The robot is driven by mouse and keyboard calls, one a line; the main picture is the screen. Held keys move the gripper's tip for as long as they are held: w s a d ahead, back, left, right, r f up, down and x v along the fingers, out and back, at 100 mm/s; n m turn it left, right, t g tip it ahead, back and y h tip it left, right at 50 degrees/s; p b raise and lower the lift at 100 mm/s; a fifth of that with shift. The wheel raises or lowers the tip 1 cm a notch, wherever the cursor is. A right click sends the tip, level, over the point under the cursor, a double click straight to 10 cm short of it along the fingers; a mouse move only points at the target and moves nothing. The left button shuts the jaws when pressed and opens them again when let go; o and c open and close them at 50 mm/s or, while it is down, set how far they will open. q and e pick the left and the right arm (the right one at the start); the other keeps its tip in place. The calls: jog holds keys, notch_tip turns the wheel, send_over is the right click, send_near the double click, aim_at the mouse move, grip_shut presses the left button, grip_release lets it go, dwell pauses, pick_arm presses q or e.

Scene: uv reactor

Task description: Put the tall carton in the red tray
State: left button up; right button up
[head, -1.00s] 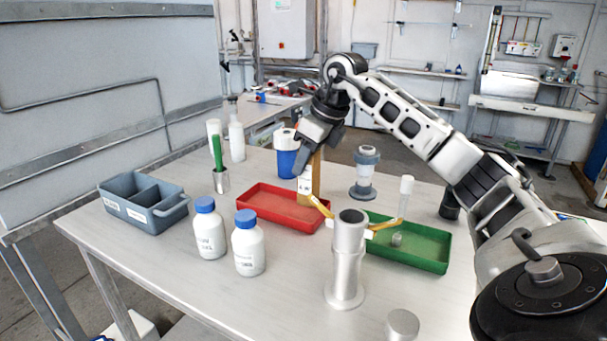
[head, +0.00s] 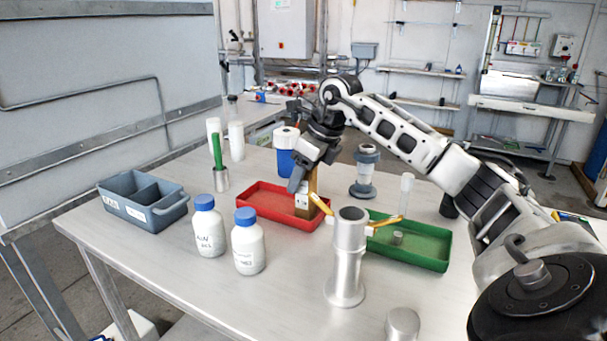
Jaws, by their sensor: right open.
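The tall carton (head: 306,203), tan with a white label, stands about upright at the right end of the red tray (head: 262,212). Its lower part is within the tray's outline; whether its base touches the tray floor I cannot tell. My right gripper (head: 305,181) points down at the carton's top, with its jaws open and a dark finger at the carton's left side. The carton's upper part is partly hidden by the gripper. My left gripper is not in view.
A metal cylinder with yellow arms (head: 347,265) stands in front of the tray's right end.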

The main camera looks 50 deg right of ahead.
jog(key=shift+r, duration=0.1)
jog(key=p+v, duration=0.1)
jog(key=v, duration=1.1)
jog(key=shift+p, duration=0.4)
